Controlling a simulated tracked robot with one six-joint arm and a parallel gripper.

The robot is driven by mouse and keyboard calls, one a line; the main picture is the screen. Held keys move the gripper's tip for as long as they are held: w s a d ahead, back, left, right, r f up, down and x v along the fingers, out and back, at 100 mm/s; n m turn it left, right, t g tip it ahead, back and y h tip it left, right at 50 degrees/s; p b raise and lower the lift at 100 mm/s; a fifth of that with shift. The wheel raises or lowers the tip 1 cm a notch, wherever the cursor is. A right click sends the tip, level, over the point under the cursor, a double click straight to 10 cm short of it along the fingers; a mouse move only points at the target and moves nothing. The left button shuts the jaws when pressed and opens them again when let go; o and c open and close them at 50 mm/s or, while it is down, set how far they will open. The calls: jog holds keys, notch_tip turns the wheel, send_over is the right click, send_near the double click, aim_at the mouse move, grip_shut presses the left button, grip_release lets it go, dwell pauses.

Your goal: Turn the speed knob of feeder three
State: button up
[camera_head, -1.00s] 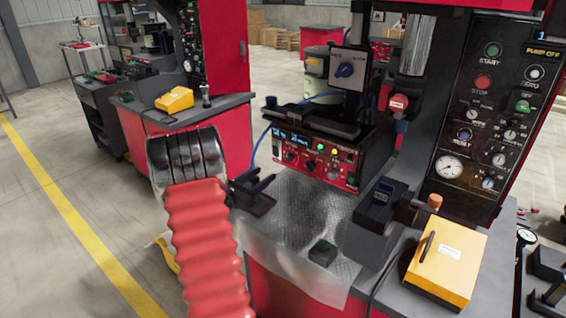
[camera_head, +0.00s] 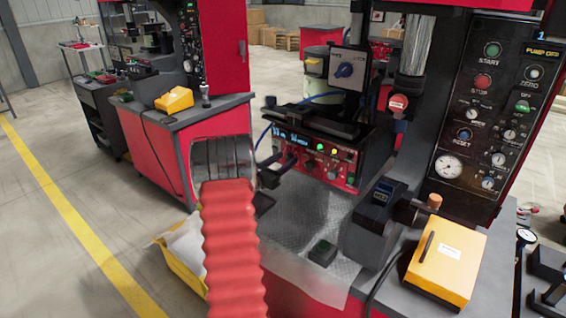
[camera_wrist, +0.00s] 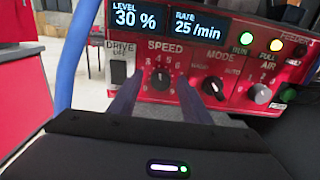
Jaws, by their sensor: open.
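The red feeder panel (camera_head: 345,160) stands on the bench in the head view. In the wrist view the round black speed knob (camera_wrist: 161,77), with a number scale around it, sits on this panel (camera_wrist: 222,92) under "SPEED". My gripper (camera_wrist: 159,88) is open, its two dark fingers left and right of the knob's lower part; I cannot tell whether they touch it. The display (camera_wrist: 168,22) reads level 30 % and rate 25/min.
A mode knob (camera_wrist: 213,86) and an air knob (camera_wrist: 260,92) are right of the speed knob, a drive switch (camera_wrist: 117,73) left. A blue hose (camera_wrist: 75,50) runs close on the left. A dark device (camera_head: 378,215) and yellow box (camera_head: 446,262) stand on the bench.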

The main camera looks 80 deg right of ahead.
jog(key=c, duration=1)
jog(key=shift+a, duration=0.1)
jog(key=shift+c, duration=0.3)
jog(key=shift+m, duration=0.3)
jog(key=shift+w, duration=0.1)
jog(key=shift+r+m, duration=0.1)
jog(key=shift+m, duration=2.5)
